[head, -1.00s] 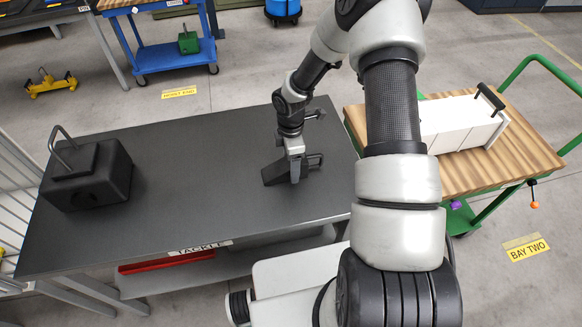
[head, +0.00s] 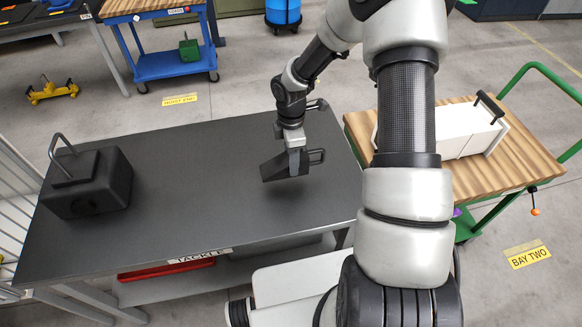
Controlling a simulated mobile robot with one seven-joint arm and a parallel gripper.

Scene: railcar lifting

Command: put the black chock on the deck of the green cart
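The black chock (head: 275,168) is a dark wedge with a loop handle at its right side. It hangs a little above the dark grey table marked TACKLE. My gripper (head: 294,165) points down and is shut on the chock; its far finger is hidden. The green cart (head: 523,171) stands to the right of the table. It has a striped wooden deck and a green tube handle. A long white box (head: 463,128) with a black handle lies on the back part of the deck. My arm hides the deck's left middle.
A black block with a metal handle (head: 88,182) sits at the table's left end. The table (head: 190,215) is otherwise clear. The front strip of the cart deck is bare. A blue cart (head: 172,60) stands behind, and a BAY TWO sign (head: 527,254) lies on the floor.

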